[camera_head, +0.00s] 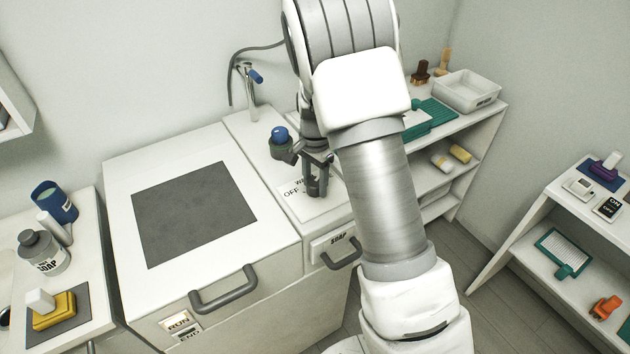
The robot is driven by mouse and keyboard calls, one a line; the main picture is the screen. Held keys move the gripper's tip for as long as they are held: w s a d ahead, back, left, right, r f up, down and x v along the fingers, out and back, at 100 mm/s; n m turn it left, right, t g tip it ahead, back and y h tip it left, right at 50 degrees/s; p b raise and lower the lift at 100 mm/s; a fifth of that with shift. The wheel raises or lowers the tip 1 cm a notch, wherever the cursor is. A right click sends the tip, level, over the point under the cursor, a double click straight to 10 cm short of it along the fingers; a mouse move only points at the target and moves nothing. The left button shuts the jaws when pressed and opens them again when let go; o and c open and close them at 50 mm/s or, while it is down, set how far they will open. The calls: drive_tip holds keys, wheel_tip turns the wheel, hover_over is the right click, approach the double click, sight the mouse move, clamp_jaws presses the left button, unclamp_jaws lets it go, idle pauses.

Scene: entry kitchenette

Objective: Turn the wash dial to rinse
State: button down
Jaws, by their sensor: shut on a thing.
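The wash dial's white label plate (289,192) lies on the top of the white cabinet, right of the dark panel. I can read "OFF" and the start of a "W" on it; the rest is behind my gripper. My gripper (317,188) points down onto this plate and is shut on the wash dial. The dial itself is mostly hidden between the dark fingers, so I cannot tell where it points. The rinse mark is not visible.
A tap (249,88) rises at the back. A drawer marked SOAP (335,245) is below the plate. A lid with a grey handle (223,290) is at left. Shelves (485,125) stand at right.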

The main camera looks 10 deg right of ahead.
sight(315, 182)
idle(0.4)
drive_tip(key=shift+c, duration=1.4)
unclamp_jaws()
wheel_tip(315, 182, up, 18)
drive_tip(key=p, duration=0.1)
drive_tip(key=shift+f, duration=0.25)
